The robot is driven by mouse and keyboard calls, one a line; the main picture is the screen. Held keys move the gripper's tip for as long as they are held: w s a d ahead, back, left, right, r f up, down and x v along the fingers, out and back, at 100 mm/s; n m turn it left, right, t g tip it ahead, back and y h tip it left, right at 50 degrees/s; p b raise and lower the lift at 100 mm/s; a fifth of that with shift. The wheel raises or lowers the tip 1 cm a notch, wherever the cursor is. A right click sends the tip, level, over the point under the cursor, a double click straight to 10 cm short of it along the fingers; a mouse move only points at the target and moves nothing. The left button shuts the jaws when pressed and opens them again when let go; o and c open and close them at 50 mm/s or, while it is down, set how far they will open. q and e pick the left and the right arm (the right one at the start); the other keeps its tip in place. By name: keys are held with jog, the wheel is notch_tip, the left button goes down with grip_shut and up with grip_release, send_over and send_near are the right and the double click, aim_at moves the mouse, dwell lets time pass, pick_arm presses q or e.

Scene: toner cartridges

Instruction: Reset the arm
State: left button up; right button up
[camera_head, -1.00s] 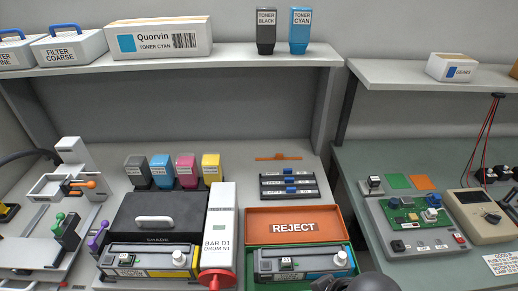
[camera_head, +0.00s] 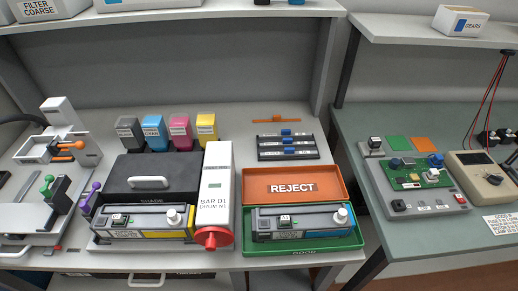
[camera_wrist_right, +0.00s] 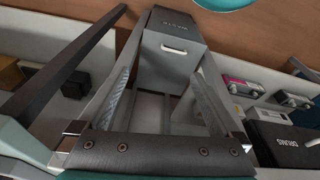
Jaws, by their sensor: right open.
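My right gripper (camera_wrist_right: 170,65) shows in the right wrist view with its two fingers apart and nothing between them. A grey box with a white handle (camera_wrist_right: 174,50) appears beyond the fingertips. My left gripper is not in view, and no arm shows in the head view. One toner cartridge (camera_head: 145,226) lies in front of the black box with a white handle (camera_head: 150,184). Another cartridge (camera_head: 300,222) lies in the green GOOD tray (camera_head: 304,250).
An orange REJECT tray (camera_head: 292,187) sits behind the green tray. A white drum unit (camera_head: 218,185) with a red knob stands between the cartridges. Several toner bottles (camera_head: 153,132) stand at the back. The right bench holds a green circuit board (camera_head: 415,174) and a meter (camera_head: 482,177).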

jog(key=s+d+f+b, duration=0.1)
jog(key=s+f+b, duration=0.1)
jog(key=s+f, duration=0.3)
jog(key=s+d+f+g+b, duration=0.1)
jog(key=s+f, duration=0.5)
jog(key=f, duration=0.6)
jog(key=s+d+f+b, duration=0.1)
jog(key=s+f+b, duration=0.3)
jog(key=f, duration=0.5)
jog(key=shift+s+f+g, duration=0.15)
jog(key=shift+s+g, duration=0.15)
jog(key=shift+s, duration=0.85)
